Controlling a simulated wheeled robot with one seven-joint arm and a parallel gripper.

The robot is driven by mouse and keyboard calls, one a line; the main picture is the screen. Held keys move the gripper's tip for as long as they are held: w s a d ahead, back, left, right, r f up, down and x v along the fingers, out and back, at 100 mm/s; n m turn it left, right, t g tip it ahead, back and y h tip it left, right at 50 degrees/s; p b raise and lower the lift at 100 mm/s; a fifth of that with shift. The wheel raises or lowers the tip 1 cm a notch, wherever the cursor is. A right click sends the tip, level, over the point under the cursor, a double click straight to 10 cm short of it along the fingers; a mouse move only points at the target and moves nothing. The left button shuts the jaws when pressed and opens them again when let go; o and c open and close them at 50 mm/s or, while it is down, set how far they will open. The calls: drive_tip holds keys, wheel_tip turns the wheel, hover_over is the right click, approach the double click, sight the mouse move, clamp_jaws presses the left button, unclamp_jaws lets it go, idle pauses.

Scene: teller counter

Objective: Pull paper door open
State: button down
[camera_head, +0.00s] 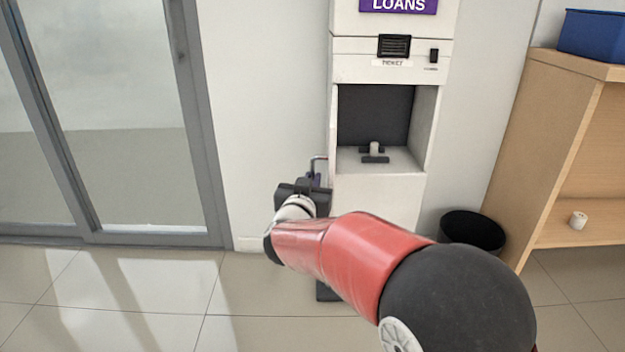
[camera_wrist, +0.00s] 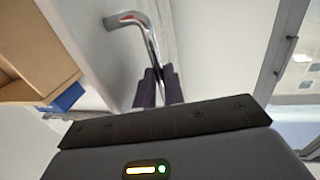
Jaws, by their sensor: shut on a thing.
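A white ticket kiosk (camera_head: 378,200) stands against the wall. Its front compartment (camera_head: 374,115) is open to view, with a dark back and a small spindle (camera_head: 374,152) on its floor. The paper door (camera_wrist: 88,28) shows as a pale panel in the wrist view, bearing a bent chrome handle (camera_wrist: 150,42); in the head view it is nearly edge-on at the kiosk's left side. My gripper (camera_head: 314,181) is beside that side, and in the wrist view its dark fingers (camera_wrist: 159,85) are shut around the lower end of the handle. The exact grip is partly hidden.
Grey-framed glass doors (camera_head: 120,120) are at the left. The tiled floor at the left front is clear.

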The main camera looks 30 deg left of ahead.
drive_tip(key=shift+w+d+r, duration=0.15)
drive_tip(key=shift+w, duration=0.05)
drive_tip(key=c, duration=1.5)
unclamp_jaws()
drive_tip(key=v, duration=0.7)
drive_tip(key=shift+s+b, duration=0.4)
drive_tip(key=shift+d, duration=0.1)
